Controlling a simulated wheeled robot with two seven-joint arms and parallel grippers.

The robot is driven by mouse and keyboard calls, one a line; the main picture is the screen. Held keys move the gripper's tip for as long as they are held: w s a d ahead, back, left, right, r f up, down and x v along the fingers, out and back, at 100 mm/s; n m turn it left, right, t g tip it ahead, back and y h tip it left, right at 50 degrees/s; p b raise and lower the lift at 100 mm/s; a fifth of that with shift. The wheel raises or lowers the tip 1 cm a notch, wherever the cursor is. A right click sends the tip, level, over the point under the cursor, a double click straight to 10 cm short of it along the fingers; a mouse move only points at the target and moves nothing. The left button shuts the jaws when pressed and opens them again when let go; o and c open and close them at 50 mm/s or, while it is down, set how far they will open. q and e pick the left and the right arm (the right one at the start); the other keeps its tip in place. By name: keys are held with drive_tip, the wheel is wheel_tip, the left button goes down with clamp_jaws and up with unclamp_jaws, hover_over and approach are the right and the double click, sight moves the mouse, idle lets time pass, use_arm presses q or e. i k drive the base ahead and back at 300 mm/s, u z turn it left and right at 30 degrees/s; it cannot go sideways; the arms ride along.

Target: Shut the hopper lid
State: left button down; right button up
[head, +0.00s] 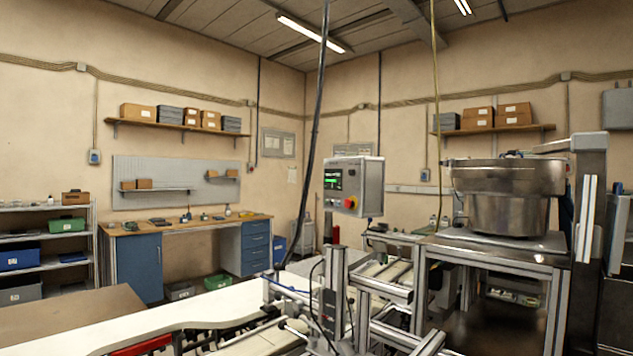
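A round steel bowl-shaped vessel (507,208), which looks like the hopper, stands on a metal-framed stand (490,246) at the right. Its upper rim is seen nearly edge-on, and low dark parts show along the top. I cannot make out a separate lid, or tell whether one is open or shut. Neither of my grippers is in view.
A grey post (590,190) with a short arm stands right of the vessel. A control box (354,186) with a red knob stands left of it. A white curved surface (180,318) and machine frames fill the foreground. A blue workbench (140,265) stands behind.

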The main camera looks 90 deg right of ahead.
sight(612, 266)
drive_tip(key=z, duration=4.2)
